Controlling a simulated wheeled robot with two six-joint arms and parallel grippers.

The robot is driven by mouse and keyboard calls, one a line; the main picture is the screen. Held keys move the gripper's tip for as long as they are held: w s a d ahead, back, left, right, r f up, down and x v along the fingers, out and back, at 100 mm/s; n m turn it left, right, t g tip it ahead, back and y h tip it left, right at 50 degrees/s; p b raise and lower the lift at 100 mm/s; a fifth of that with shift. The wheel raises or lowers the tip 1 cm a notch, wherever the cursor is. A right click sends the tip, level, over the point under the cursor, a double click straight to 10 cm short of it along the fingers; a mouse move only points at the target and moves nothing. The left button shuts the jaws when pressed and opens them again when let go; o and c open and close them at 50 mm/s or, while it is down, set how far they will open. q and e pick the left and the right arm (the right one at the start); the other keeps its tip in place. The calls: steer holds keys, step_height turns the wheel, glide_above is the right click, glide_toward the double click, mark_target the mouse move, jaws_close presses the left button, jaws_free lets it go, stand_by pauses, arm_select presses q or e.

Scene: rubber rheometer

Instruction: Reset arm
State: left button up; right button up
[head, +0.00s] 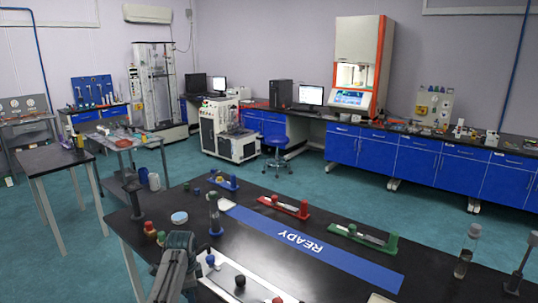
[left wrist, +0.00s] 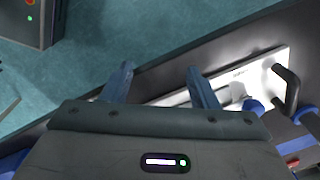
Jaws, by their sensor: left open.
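My left arm's grey end with the left gripper (head: 178,262) shows at the lower left of the head view, over the front of the black table. In the left wrist view the gripper (left wrist: 160,76) has its two bluish fingers spread apart with nothing between them. The fingers point over the table's dark edge, with teal floor beyond. My right gripper is in neither view.
The black table holds a blue READY strip (head: 300,243), a red tray (head: 283,207), a green tray (head: 362,238), a clear tube (head: 466,252) and a white panel (head: 240,282) with knobs. Blue cabinets (head: 430,160) line the back wall. Open floor lies between.

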arm_select(q)
steer(key=s+a+f+n, duration=0.1)
steer(key=s+f+n, duration=0.15)
steer(key=s, duration=0.45)
steer(key=s+a+f+n+t, duration=0.15)
steer(key=s+f, duration=0.25)
steer(key=s, duration=0.4)
steer(key=s+a+f+n, duration=0.1)
steer(key=s+f+n, duration=0.2)
steer(key=s, duration=0.4)
steer(key=s+r+n+t, duration=0.1)
steer(key=s+r+n, duration=0.25)
steer(key=s, duration=0.85)
steer(key=s+r+n+t, duration=0.15)
steer(key=s+r, duration=0.25)
steer(key=s, duration=0.8)
step_height(320, 180, down, 29)
steer(key=a+n+g+b, duration=0.1)
steer(key=a+g, duration=0.1)
steer(key=s+a+f+g+b, duration=0.1)
steer(key=s+f, duration=1.7)
steer(key=f, duration=0.4)
steer(key=shift+s+a+f+y, duration=0.15)
steer(key=shift+s+f+y, duration=0.15)
steer(key=shift+s+f, duration=0.1)
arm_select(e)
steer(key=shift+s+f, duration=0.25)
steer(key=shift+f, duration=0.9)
